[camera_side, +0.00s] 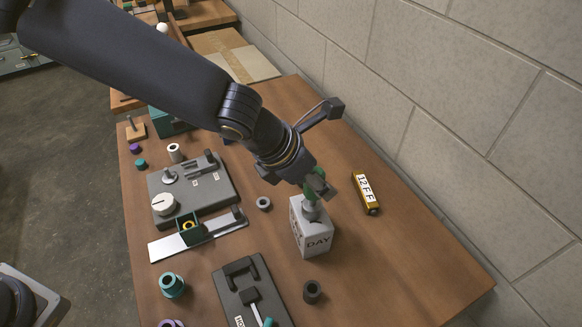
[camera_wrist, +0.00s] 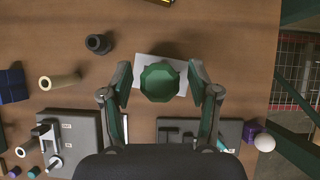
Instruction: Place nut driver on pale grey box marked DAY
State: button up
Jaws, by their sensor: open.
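The pale grey box marked DAY (camera_side: 313,236) stands on the wooden table, and its pale top also shows in the wrist view (camera_wrist: 180,66). The nut driver (camera_side: 311,208) is upright over the box, green handle up; its grey lower end appears to meet the box top. In the wrist view its green faceted handle end (camera_wrist: 159,83) lies between my fingers. My gripper (camera_wrist: 160,87) is open, a finger on each side of the handle with visible gaps. In the side view my gripper (camera_side: 318,186) partly hides the handle.
A yellow block marked 12 F F (camera_side: 366,194) lies right of the box. A dark ring (camera_side: 312,291) stands in front, a grey ring (camera_side: 264,203) to the left. Grey fixtures (camera_side: 208,185) fill the left side. The table's right front is clear.

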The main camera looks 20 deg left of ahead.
jog(key=shift+r, duration=0.25)
jog(key=v, duration=1.2)
jog(key=s+a+r+n+t+y, duration=0.1)
jog(key=s+a+r+n+y, duration=0.15)
jog(key=a+n, duration=0.95)
jog(key=s+a+r+n+y, duration=0.1)
jog(key=a+n+y, duration=0.2)
jog(key=a+n, duration=0.9)
jog(key=s+a+n+h, duration=0.1)
jog(key=s+a+n, duration=0.7)
jog(key=n, duration=1.2)
jog(key=shift+s+a, duration=0.35)
jog(key=shift+s, duration=0.85)
